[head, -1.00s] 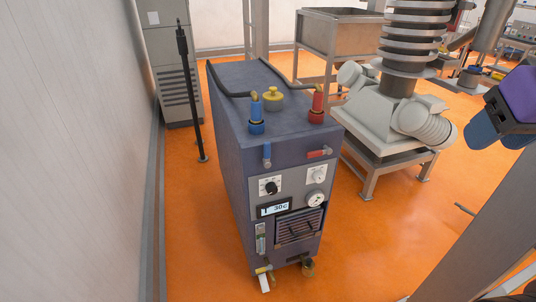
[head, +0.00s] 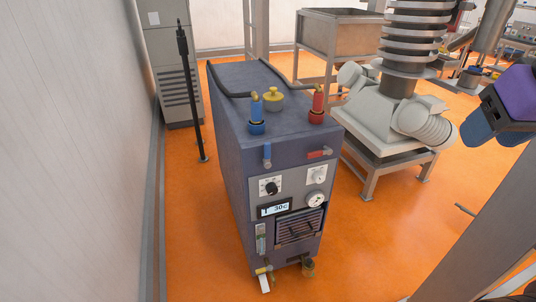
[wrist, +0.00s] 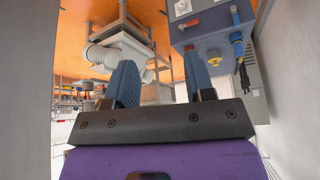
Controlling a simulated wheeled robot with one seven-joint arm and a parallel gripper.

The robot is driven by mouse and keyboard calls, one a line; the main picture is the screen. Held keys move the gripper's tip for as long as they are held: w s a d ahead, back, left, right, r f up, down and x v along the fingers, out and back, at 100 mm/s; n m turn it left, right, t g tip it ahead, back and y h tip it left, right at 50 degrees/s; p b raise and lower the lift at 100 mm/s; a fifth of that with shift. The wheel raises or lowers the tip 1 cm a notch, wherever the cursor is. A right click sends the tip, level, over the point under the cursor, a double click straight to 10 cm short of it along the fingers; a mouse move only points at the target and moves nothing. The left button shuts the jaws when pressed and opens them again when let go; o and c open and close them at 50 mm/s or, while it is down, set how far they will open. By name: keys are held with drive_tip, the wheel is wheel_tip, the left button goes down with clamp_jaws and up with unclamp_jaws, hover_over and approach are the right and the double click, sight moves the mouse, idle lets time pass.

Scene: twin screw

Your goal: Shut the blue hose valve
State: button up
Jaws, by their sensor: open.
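The blue valve handle (head: 267,154) is on the upper front of a dark blue-grey unit (head: 235,135), and it points up and down. A blue hose fitting (head: 257,112) stands on the unit's top, above and behind the handle. The blue handle also shows upside down in the wrist view (wrist: 236,14), near the top right. My gripper (wrist: 161,75) is open and empty, its two fingers wide apart. In the head view it is at the right edge, well away from the unit and touching nothing.
A red handle (head: 319,154) lies nearly level to the right of the blue one. A yellow cap (head: 273,98) sits on top. A white ribbed machine (head: 425,125) on a steel stand is to the right. A wall (head: 75,150) runs along the left. Orange floor lies in front.

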sight(268, 150)
drive_tip(key=w+a+f+t+y, duration=0.15)
drive_tip(key=w+a+f, duration=0.25)
drive_tip(key=w, duration=0.6)
drive_tip(key=w+a+f+t, duration=0.3)
drive_tip(key=w+a+f, duration=0.15)
drive_tip(key=w, duration=0.45)
drive_tip(key=w+a+f+t+y, duration=0.1)
drive_tip(key=w+a+f+t, duration=0.3)
drive_tip(key=w, duration=0.6)
drive_tip(key=w+a+f+n+t+y, duration=0.1)
drive_tip(key=a+f+n+t+y, duration=0.1)
drive_tip(key=a+f, duration=0.65)
drive_tip(key=a+f+n+t+y, duration=0.15)
drive_tip(key=a+f, duration=0.35)
drive_tip(key=f, duration=0.6)
drive_tip(key=x, duration=1.1)
drive_tip(key=shift+w+d, duration=0.1)
clamp_jaws()
